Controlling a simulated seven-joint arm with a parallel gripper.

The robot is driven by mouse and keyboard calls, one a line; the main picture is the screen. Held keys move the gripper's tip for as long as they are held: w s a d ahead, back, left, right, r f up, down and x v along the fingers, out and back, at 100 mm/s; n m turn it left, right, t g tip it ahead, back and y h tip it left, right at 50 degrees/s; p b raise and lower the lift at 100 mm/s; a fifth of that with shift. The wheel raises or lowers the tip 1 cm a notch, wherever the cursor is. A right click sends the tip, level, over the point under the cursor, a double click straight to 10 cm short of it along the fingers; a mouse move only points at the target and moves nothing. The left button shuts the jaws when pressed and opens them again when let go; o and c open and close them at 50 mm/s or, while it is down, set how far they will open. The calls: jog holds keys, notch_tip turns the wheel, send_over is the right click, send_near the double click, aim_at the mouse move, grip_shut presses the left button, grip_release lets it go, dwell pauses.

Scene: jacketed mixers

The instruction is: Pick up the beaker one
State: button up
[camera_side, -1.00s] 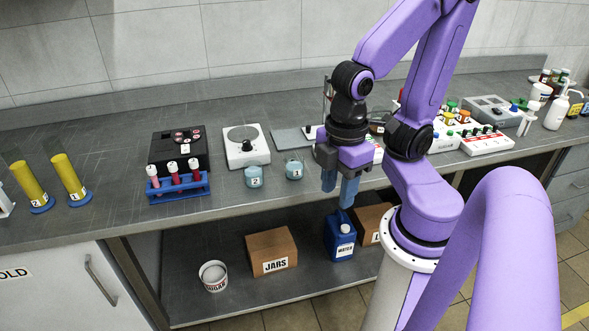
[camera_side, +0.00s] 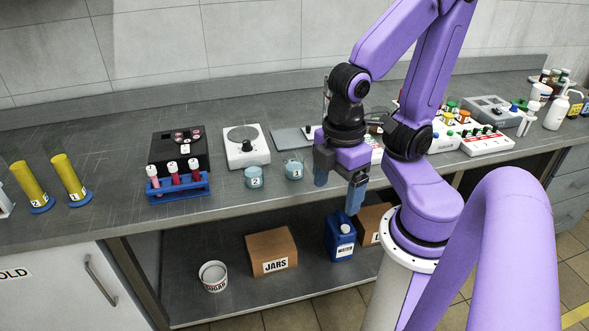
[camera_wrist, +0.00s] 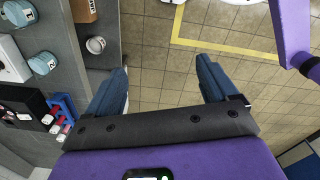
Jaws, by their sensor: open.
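Beaker one (camera_side: 294,171) is a small vessel with light blue contents and a label "1", upright near the front of the grey bench. In the wrist view it is at the upper left (camera_wrist: 18,12). A similar beaker two (camera_side: 254,177) stands just left of it, and also shows in the wrist view (camera_wrist: 42,63). My gripper (camera_side: 338,188) is open and empty, its blue fingers pointing down, to the right of beaker one and apart from it. In the wrist view the spread fingers (camera_wrist: 163,72) have only floor between them.
A white stirrer plate (camera_side: 247,147) stands behind beaker two. A blue rack (camera_side: 180,190) with red tubes and a black device (camera_side: 179,150) stand to the left. The lower shelf holds a JARS box (camera_side: 271,251) and a blue WATER can (camera_side: 340,238).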

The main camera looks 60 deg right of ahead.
jog(key=w+d+f+n+h, duration=0.2)
jog(key=w+f+h, duration=0.45)
jog(key=w, duration=0.25)
jog(key=n+t+h, duration=0.3)
jog(key=n+h, duration=0.3)
jog(key=h, duration=0.2)
send_near(291, 168)
jog(key=x, duration=0.4)
jog(key=shift+s+d+f, duration=0.2)
jog(key=shift+s+d, duration=0.1)
jog(key=shift+d, duration=0.05)
jog(key=shift+w+x, duration=0.15)
jog(key=shift+x, duration=1.45)
jog(key=shift+w+x, duration=0.15)
jog(key=shift+x, duration=1.45)
jog(key=c, duration=1.2)
